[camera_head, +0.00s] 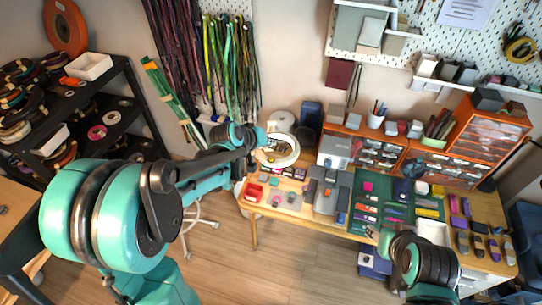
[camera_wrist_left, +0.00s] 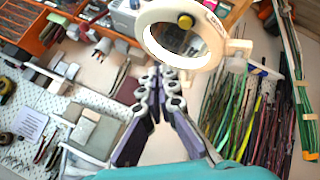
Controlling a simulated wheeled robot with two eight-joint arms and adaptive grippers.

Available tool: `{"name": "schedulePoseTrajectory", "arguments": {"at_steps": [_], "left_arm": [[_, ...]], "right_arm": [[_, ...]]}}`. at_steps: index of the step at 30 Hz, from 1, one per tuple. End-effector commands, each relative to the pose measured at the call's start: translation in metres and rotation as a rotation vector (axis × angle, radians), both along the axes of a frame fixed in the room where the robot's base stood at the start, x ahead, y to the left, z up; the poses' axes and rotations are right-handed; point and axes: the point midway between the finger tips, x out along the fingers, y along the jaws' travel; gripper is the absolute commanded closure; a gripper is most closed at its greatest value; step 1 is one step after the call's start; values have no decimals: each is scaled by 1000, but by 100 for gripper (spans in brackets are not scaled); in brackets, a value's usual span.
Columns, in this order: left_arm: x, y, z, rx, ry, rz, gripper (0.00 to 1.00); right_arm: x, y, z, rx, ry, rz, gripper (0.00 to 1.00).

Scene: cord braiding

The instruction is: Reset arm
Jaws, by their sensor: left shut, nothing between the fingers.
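My left arm reaches in from the left. Its gripper (camera_head: 268,145) is over the back left of the workbench (camera_head: 254,210), in front of the white ring lamp (camera_head: 281,164). In the left wrist view the fingers of this gripper (camera_wrist_left: 158,76) are together with nothing between them. The ring lamp (camera_wrist_left: 183,62) shows just beyond the fingertips there; I cannot tell if they touch. My right arm is at the lower right, over the front of the bench. Its gripper (camera_head: 374,233) is small and partly hidden, so its opening is unclear.
Colored cords (camera_head: 232,65) hang on the wall behind the left arm. A black shelf (camera_head: 103,120) with spools stands at the left. Orange drawer units (camera_head: 385,155) line the back of the bench. A green mat (camera_head: 397,221) holds small tools. Open floor lies in front.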

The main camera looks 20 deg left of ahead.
Motion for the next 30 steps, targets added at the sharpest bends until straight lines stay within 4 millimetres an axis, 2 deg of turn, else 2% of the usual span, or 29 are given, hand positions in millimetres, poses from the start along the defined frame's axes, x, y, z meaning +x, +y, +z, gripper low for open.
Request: {"name": "schedulePoseTrajectory", "arguments": {"at_steps": [12,16,20,26,30], "left_arm": [[0,0,-1,0,0,0,100],[-9,-2,-10,19,3,-9,100],[-38,-7,-34,78,13,-39,100],[-109,-13,-89,221,36,-108,100],[-159,-13,-135,322,51,-156,100]], "right_arm": [[0,0,-2,0,0,0,57],[0,0,-15,0,0,0,57],[0,0,-55,0,0,0,57],[0,0,-132,0,0,0,57],[0,0,-183,0,0,0,57]]}}
